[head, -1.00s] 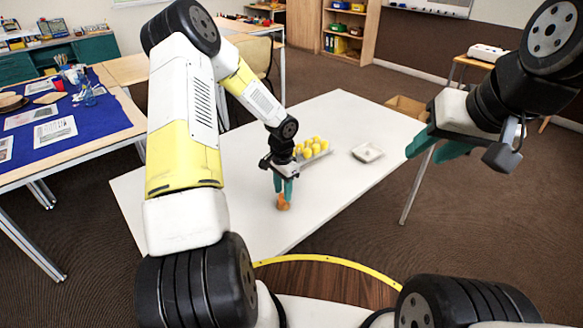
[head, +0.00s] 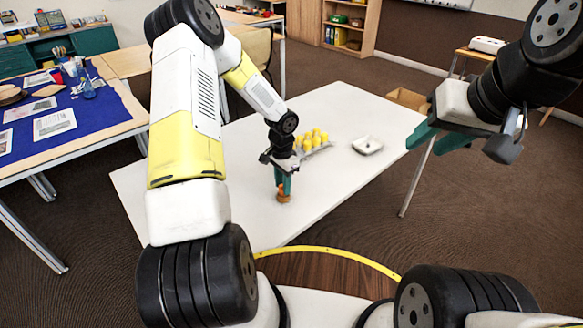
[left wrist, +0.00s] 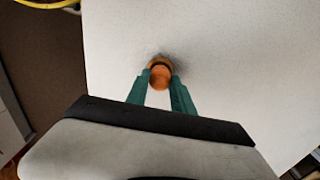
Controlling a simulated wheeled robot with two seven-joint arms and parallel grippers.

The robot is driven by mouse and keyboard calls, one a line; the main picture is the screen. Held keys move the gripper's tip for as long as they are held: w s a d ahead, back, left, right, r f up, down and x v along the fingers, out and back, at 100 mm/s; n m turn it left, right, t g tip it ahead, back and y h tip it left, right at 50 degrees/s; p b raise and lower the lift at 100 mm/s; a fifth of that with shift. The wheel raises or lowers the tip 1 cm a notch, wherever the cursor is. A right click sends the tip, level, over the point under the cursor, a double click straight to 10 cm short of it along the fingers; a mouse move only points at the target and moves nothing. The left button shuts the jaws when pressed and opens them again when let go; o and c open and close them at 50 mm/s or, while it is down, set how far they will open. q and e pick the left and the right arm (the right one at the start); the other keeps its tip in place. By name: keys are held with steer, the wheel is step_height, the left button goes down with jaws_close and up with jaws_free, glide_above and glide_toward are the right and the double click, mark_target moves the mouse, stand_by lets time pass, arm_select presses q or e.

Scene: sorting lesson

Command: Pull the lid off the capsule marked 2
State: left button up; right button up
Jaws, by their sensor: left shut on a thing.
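A small orange-brown capsule (head: 283,197) stands on the near part of the white table (head: 225,215). My left gripper (head: 284,188) points down over it, with its teal fingers shut on its upper part. In the left wrist view, the left gripper's fingertips (left wrist: 160,78) sit either side of a round orange top (left wrist: 160,74), with a browner rim showing behind it. No number can be read on it, and I cannot tell whether lid and body are apart. My right gripper (head: 426,148) is open and empty, raised beyond the table's right side.
Several yellow pieces (head: 314,138) stand in a group on a tray behind my left gripper. A small white dish (head: 367,145) sits to their right. A cardboard box (head: 408,98) is beyond the far right corner. The table's right half is mostly clear.

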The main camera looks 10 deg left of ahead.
arm_select(q)
steer(key=shift+r, duration=3.25)
steer(key=s+d+r+n, duration=0.2)
steer(key=s+r+n, duration=0.25)
steer(key=n, duration=0.35)
steer(key=w+d+m, duration=0.6)
steer(key=d+m, duration=0.3)
steer(key=d, duration=0.2)
steer(key=shift+w, duration=0.15)
steer(key=shift+r, duration=0.1)
arm_select(e)
steer(key=shift+o, duration=0.5)
